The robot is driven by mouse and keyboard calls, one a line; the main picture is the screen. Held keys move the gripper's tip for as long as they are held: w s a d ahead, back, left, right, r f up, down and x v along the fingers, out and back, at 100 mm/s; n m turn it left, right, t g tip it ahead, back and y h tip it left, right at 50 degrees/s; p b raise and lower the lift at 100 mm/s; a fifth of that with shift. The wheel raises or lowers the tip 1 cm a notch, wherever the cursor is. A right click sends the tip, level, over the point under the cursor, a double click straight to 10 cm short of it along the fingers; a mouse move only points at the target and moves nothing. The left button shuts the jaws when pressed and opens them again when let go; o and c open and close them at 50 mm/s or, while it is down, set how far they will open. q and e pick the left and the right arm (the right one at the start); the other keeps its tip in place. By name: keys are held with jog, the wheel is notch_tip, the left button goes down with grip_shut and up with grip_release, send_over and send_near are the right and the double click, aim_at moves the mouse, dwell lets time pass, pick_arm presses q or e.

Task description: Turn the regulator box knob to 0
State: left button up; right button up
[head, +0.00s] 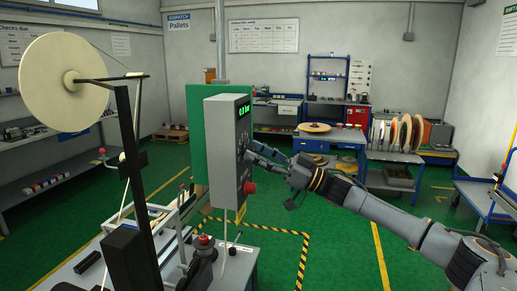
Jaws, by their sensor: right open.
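The regulator box (222,150) is a tall grey box on a green panel (199,110), left of the picture's middle. Its narrow face carries a lit green display (243,111) that appears to read 0.0 bar, and a red button (249,187) low down. My right gripper (252,151) is at this face, between display and red button, with its fingers open around the spot where the knob seems to be. The knob is mostly hidden by the fingers, so I cannot tell its setting or whether they touch it. My left gripper is not in view.
A large cream tape reel (64,80) stands on a black post at left. Another red button (204,239) sits on the machine below the box. A blue workbench (330,140) and a rack of reels stand behind. Green floor is clear right of the striped marking.

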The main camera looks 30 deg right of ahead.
grip_shut()
jog(key=shift+n, duration=0.4)
jog(key=n+g, duration=0.2)
jog(key=n, duration=0.2)
jog(key=n+g+y, duration=0.1)
jog(key=n+g, duration=0.1)
jog(key=n, duration=0.3)
jog(key=n+g+p, duration=0.1)
jog(key=n+g, duration=0.1)
jog(key=n, duration=0.3)
jog(key=shift+w+d+r+g+y, duration=0.15)
jog(key=shift+r+g+y, duration=0.05)
jog(key=shift+g+y, duration=0.1)
jog(key=shift+n, duration=0.5)
